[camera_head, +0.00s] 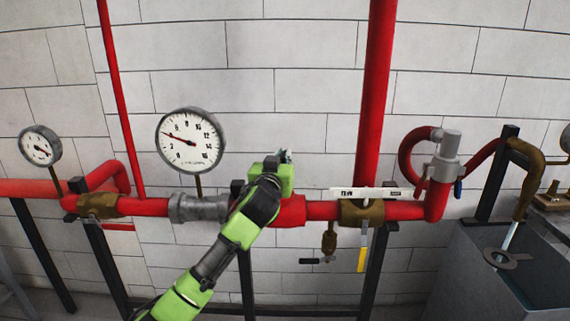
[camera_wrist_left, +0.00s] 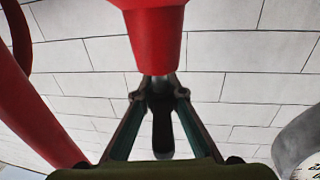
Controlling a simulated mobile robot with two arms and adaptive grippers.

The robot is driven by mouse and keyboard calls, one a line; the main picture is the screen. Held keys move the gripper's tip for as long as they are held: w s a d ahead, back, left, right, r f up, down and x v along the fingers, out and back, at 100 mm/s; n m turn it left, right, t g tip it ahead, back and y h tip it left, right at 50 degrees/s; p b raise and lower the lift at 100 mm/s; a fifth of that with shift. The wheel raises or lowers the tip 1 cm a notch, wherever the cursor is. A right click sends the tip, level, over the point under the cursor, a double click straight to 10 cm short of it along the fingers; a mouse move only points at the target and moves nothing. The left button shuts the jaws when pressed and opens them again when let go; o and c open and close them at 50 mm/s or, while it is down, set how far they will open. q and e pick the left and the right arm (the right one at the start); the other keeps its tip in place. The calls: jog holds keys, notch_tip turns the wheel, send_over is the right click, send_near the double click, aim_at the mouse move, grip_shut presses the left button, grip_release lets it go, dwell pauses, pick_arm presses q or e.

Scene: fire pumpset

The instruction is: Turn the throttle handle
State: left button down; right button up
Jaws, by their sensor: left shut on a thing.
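My left arm comes in from the bottom, and my left gripper (camera_head: 286,156) is at the pipe run, between the large gauge and the thick vertical red pipe. In the left wrist view the two fingers of my left gripper (camera_wrist_left: 160,84) close together around a dark, lever-like handle (camera_wrist_left: 162,130), just below the end of a red pipe part (camera_wrist_left: 155,45). I take this to be the throttle handle. In the head view the held part is hidden behind my gripper and wrist. My right gripper is not in view.
A red horizontal pipe (camera_head: 322,211) crosses the wall. A large gauge (camera_head: 190,141) stands left of my gripper. A brass valve (camera_head: 361,212) with a yellow lever (camera_head: 362,259) and a small black-handled valve (camera_head: 328,240) are to the right. A grey tank (camera_head: 470,270) stands at lower right.

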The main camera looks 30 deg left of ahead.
pick_arm(q)
jog(key=shift+s+a+n+g+y+b, duration=0.15)
jog(key=shift+n+g+y+b, duration=0.25)
jog(key=shift+n+y, duration=0.25)
jog(key=shift+w+a+n+g+y+b, duration=0.15)
jog(key=shift+n+g+y+b, duration=0.25)
jog(key=shift+y, duration=0.45)
jog(key=shift+s+n+y, duration=0.15)
jog(key=shift+n+y, duration=0.1)
jog(key=shift+y, duration=0.05)
jog(key=shift+a+r, duration=0.1)
jog(key=c, duration=2.1)
grip_release()
jog(key=shift+s, duration=0.1)
jog(key=shift+s+d, duration=0.25)
jog(key=shift+d, duration=0.1)
jog(key=v, duration=1.1)
jog(key=shift+s+r, duration=0.1)
jog(key=shift+r, duration=0.05)
